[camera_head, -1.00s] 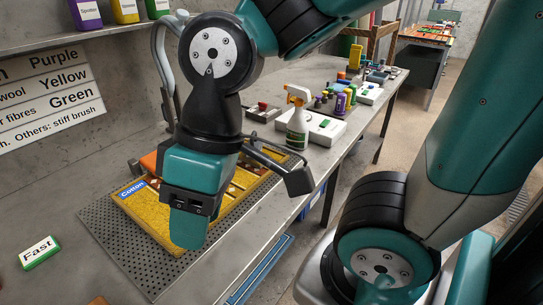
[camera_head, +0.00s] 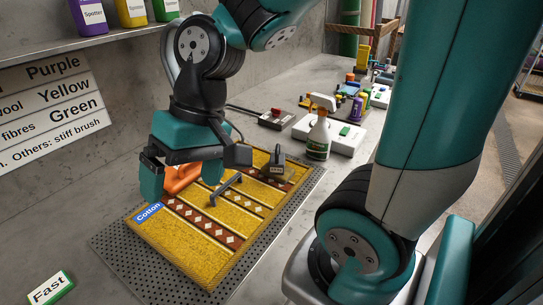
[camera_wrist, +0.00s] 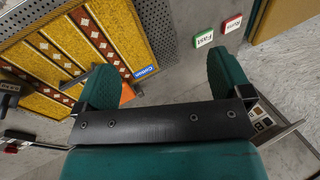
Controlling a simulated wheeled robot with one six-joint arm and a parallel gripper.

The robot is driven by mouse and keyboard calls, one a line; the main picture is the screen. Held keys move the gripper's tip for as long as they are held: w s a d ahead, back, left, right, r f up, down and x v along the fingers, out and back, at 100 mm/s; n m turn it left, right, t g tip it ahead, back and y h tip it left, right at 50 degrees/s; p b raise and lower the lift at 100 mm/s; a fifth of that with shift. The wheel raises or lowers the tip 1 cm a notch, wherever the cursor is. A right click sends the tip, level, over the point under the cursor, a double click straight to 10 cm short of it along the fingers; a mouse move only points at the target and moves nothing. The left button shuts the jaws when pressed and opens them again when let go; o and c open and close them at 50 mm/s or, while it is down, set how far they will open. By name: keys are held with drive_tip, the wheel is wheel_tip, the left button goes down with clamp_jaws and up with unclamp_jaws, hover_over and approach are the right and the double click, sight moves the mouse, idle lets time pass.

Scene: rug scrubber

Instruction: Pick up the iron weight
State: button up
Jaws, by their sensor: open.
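A dark grey block with a handle on top, which looks like the iron weight (camera_head: 277,167), stands on the far right part of the yellow patterned rug (camera_head: 195,262). In the wrist view a dark block with white lettering (camera_wrist: 8,98) at the left edge seems to be the same thing, partly cut off. My gripper (camera_head: 183,181) is open and empty, above the rug's left far side, to the left of the weight and apart from it. In the wrist view its two fingers (camera_wrist: 164,88) are wide apart with bare bench between them.
An orange object (camera_head: 178,178) sits behind my fingers. A thin grey handle (camera_head: 226,188) stands on the rug. A spray bottle (camera_head: 318,135) and a box with a red switch (camera_head: 276,119) stand beyond. Fast block (camera_head: 52,289) lies front left.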

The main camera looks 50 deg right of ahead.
drive_tip(key=w+d+m+t+p, duration=0.1)
drive_tip(key=w+d+m+p, duration=0.1)
drive_tip(key=w+d+m, duration=0.6)
drive_tip(key=s+d+f+m+t+h+p, duration=0.1)
drive_tip(key=s+d+f+m, duration=0.1)
drive_tip(key=d+m, duration=0.65)
drive_tip(key=s+d+f+m+t+p, duration=0.1)
drive_tip(key=s+d+m+t, duration=0.15)
drive_tip(key=d+m, duration=0.6)
drive_tip(key=s+d+f+m+t+h+p, duration=0.15)
drive_tip(key=d+m, duration=0.35)
drive_tip(key=d, duration=0.7)
drive_tip(key=g+p, duration=0.1)
drive_tip(key=p, duration=0.1)
approach(273, 158)
drive_tip(key=f, duration=0.1)
drive_tip(key=w+f+y, duration=0.1)
drive_tip(key=shift+w+a+f+m, duration=0.15)
drive_tip(key=shift+f+m, duration=0.15)
drive_tip(key=shift+f, duration=0.05)
drive_tip(key=shift+p+x, duration=1.2)
drive_tip(key=shift+x, duration=2)
drive_tip(key=shift+w, duration=0.1)
drive_tip(key=c, duration=1.6)
drive_tip(key=shift+d+r, duration=0.1)
drive_tip(key=shift+d, duration=0.15)
clamp_jaws()
